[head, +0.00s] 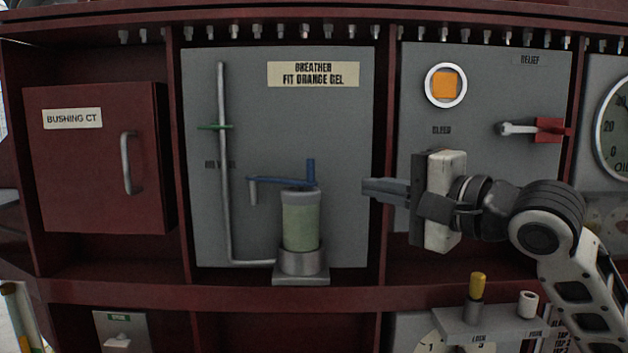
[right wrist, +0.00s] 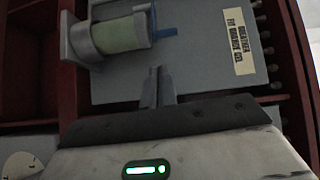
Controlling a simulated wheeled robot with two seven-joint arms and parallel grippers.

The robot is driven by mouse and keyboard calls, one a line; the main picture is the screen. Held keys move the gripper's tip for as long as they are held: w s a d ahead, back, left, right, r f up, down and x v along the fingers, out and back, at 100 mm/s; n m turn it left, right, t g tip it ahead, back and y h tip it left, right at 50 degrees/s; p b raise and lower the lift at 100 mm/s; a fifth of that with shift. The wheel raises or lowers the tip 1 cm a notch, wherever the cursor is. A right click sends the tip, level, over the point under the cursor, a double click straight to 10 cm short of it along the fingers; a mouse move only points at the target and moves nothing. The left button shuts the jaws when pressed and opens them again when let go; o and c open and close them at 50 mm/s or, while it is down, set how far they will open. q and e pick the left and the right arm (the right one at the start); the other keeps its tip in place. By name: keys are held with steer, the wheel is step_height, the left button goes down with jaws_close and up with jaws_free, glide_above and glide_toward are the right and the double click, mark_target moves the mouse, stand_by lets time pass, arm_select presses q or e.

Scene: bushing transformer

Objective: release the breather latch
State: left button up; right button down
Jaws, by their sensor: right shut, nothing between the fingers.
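The breather (head: 302,222) is a pale green canister in a grey metal cup on a small bracket, in front of a grey panel. A blue latch lever (head: 280,181) lies across its top, with a blue upright post at its right and a grey handle hanging at its left end. My right gripper (head: 366,188) is shut and empty, to the right of the breather and apart from it. In the right wrist view the breather (right wrist: 120,34) lies sideways at upper left, with part of the blue lever (right wrist: 165,33) showing beyond the shut fingers (right wrist: 158,86). My left gripper is not in view.
A grey pipe (head: 224,160) with a green crosspiece runs down left of the breather. The label (head: 313,74) reads "BREATHER FIT ORANGE GEL". Dark red dividers frame the panel.

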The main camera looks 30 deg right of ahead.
steer(key=shift+m, duration=0.3)
steer(key=shift+r+p+x, duration=0.3)
steer(key=shift+p+x, duration=0.25)
steer(key=shift+x, duration=1)
steer(key=shift+r+p+x, duration=0.3)
steer(key=shift+p+x, duration=0.25)
steer(key=shift+x, duration=1)
steer(key=shift+r+p+x, duration=0.3)
steer(key=shift+p+x, duration=0.25)
steer(key=shift+x, duration=0.95)
steer(key=shift+a, duration=0.15)
